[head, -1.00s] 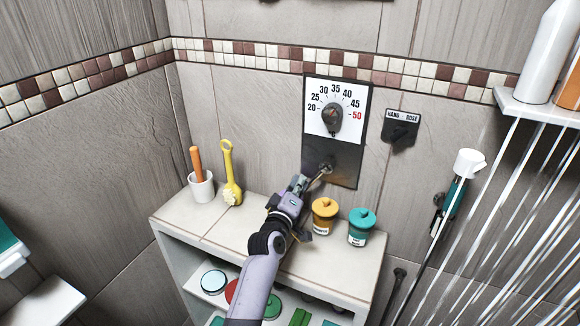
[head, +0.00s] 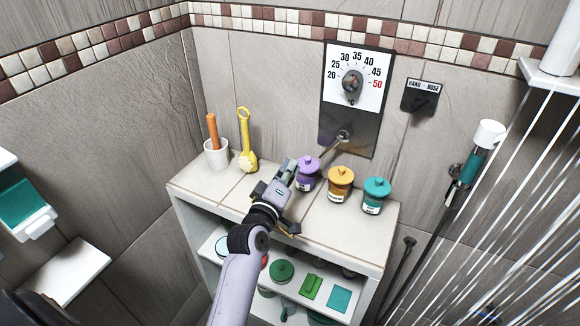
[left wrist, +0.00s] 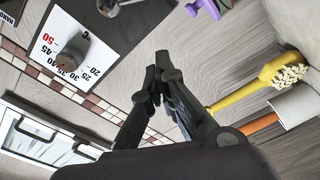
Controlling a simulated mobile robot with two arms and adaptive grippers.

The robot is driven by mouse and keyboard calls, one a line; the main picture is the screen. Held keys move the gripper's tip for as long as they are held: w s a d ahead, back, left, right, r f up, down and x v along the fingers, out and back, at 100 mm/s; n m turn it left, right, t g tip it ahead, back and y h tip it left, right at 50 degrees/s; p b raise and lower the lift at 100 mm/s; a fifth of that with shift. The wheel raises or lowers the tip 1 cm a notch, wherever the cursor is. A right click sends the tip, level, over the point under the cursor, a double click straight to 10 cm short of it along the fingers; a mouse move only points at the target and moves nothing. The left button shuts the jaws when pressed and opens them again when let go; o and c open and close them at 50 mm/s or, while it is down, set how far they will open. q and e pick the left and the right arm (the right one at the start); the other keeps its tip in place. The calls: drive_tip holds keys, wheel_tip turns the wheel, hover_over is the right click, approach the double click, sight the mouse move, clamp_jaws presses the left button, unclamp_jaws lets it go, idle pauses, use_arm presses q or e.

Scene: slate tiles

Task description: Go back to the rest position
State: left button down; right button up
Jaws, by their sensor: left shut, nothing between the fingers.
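My left gripper (head: 288,171) is over the ledge of the white shelf unit (head: 215,189) in the head view, close to the purple-lidded jar (head: 306,171). In the left wrist view its dark fingertips (left wrist: 163,66) are together with nothing between them. The metal lever (head: 343,135) on the dark plate under the temperature dial (head: 353,84) is just beyond the gripper, and I cannot tell the exact gap. The dial also shows in the left wrist view (left wrist: 68,50). My right gripper is not in view.
An amber-lidded jar (head: 340,184) and a teal-lidded jar (head: 375,196) stand right of the purple one. A yellow brush (head: 247,145) and a white cup (head: 216,154) stand at left. A hand shower (head: 475,155) hangs at right, by white falling streaks.

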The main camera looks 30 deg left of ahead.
use_arm(q)
drive_tip(key=shift+w+d, duration=0.1)
drive_tip(key=shift+d, duration=0.05)
